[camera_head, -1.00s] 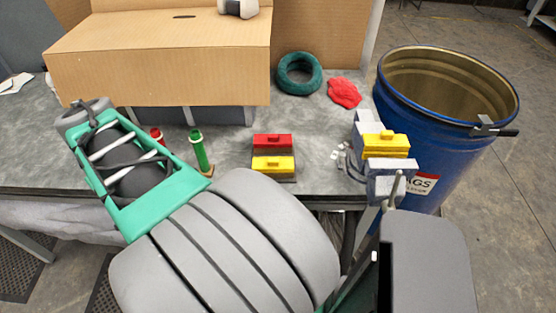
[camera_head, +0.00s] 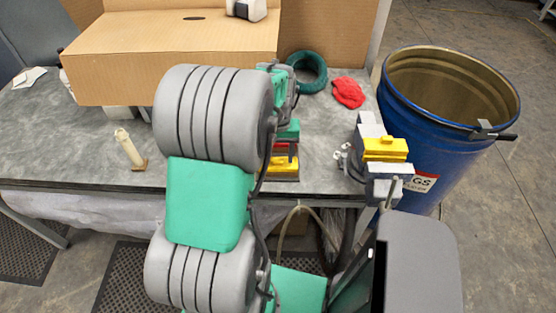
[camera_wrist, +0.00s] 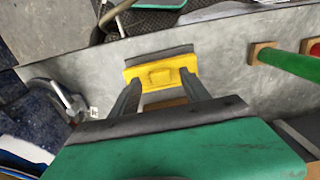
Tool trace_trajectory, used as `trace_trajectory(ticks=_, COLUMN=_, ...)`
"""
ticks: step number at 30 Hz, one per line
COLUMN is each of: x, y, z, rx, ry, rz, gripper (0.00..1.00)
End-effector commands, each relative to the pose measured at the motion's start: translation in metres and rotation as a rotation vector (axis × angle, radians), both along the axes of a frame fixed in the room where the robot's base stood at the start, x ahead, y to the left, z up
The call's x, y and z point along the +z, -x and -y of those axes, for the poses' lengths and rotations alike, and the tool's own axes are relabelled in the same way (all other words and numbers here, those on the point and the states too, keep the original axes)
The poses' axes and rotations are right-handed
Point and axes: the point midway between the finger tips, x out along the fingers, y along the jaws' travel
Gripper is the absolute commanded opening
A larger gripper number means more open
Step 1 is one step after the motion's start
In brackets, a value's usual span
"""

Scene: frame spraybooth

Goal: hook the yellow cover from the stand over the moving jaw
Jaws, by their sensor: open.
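The yellow cover (camera_head: 282,168) sits at the front of the stand, partly hidden by my arm. It also shows in the wrist view (camera_wrist: 162,75), with a raised tab. My gripper (camera_wrist: 160,88) is open, its two dark fingers pointing at the cover and spread towards its two ends. I cannot tell whether they touch it. In the head view my gripper (camera_head: 288,132) is above the stand and hides most of the red cover (camera_head: 283,148). The vise (camera_head: 370,130) stands at the table's right front; another yellow cover (camera_head: 385,148) is on it. Its front jaw (camera_head: 390,170) is bare grey.
A blue drum (camera_head: 400,120) stands right of the table. A green tape ring (camera_head: 307,70) and red cloth (camera_head: 348,92) lie behind the stand. A cardboard box (camera_head: 170,60) is at the back. A cream tube (camera_head: 128,148) stands left; a green tube (camera_wrist: 300,64) shows in the wrist view.

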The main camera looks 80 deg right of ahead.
Motion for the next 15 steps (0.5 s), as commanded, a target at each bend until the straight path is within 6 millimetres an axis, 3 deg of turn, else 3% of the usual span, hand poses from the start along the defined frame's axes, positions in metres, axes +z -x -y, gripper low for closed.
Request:
trace_trajectory(ticks=8, x=-0.0076, y=-0.0003, z=-0.0001, rx=0.0, ry=0.001, rz=0.0, gripper=0.55)
trace_trajectory(ticks=15, x=-0.0073, y=-0.0003, z=-0.0001, rx=0.0, ry=0.001, rz=0.0, gripper=0.35)
